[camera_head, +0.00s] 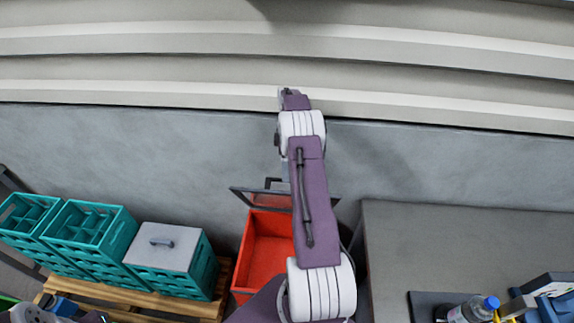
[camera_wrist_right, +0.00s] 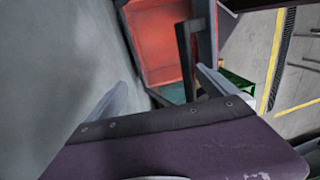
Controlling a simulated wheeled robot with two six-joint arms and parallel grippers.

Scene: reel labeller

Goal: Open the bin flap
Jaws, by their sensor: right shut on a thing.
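The red bin (camera_head: 262,250) stands below my right arm, and its inside shows. The dark-framed bin flap (camera_head: 262,200) stands raised at the bin's back edge, with a dark handle (camera_head: 273,181) on top. My right arm hides part of both. In the right wrist view, the handle (camera_wrist_right: 185,60) lies by the fingers of my right gripper (camera_wrist_right: 165,92), with the red bin (camera_wrist_right: 158,40) beyond. My right gripper is shut on the handle, though the exact contact is unclear. Its fingertips are hidden in the head view.
Teal crates (camera_head: 90,225), one with a grey lid (camera_head: 163,246), stand on a wooden pallet (camera_head: 170,300) left of the bin. A grey table (camera_head: 450,245) on the right carries a bottle (camera_head: 475,308). A grey wall (camera_head: 120,145) is close behind the bin.

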